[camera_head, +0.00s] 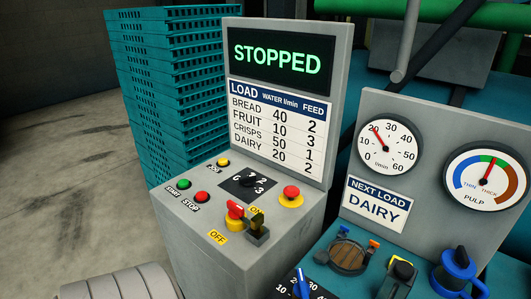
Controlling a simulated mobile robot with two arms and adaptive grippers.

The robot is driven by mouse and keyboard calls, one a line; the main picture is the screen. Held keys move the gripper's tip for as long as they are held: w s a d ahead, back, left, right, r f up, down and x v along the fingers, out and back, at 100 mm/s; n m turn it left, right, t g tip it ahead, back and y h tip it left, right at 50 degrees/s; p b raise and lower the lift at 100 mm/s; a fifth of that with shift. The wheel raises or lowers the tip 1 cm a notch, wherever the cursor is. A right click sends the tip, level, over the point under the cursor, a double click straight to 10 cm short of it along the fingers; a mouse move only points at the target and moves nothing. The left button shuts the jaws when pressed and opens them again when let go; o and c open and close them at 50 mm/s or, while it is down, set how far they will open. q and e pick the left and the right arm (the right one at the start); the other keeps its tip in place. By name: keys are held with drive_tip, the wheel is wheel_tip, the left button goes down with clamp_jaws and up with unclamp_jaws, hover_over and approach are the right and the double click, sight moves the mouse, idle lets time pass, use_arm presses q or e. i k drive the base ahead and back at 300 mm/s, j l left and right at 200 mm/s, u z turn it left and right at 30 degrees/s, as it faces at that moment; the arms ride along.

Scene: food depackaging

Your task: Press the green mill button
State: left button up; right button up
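The green button (184,184), labelled START, sits on the sloping top of the grey control cabinet (232,258), near its left edge. The red STOP button (201,197) is just to its right and nearer to me. The display screen (281,58) on the cabinet's upright panel reads STOPPED in green letters. Nothing covers or touches the green button. Neither of my grippers is in view.
A yellow button (223,161), a black dial (247,183), a red mushroom button (291,191) and a red rotary switch (235,211) share the panel. Stacked teal crates (175,90) stand behind. A gauge panel (433,150) is at right. Floor at left is clear.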

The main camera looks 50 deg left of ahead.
sight(184, 183)
drive_tip(key=j+z, duration=0.1)
drive_tip(key=z, duration=0.35)
drive_tip(key=j+z, duration=0.1)
drive_tip(key=z, duration=0.35)
drive_tip(key=k+j+z, duration=0.1)
drive_tip(key=z, duration=0.75)
drive_tip(key=k+j+z, duration=0.1)
drive_tip(key=z, duration=0.35)
drive_tip(key=k+z, duration=0.1)
drive_tip(key=z, duration=0.35)
drive_tip(key=u, duration=0.5)
drive_tip(key=k+j+u, duration=0.1)
drive_tip(key=u, duration=0.9)
drive_tip(key=j+u, duration=0.15)
drive_tip(key=u, duration=0.85)
drive_tip(key=j+u, duration=0.15)
drive_tip(key=u, duration=0.85)
drive_tip(key=j+u, duration=0.1)
drive_tip(key=u, duration=0.4)
drive_tip(key=i, duration=0.05)
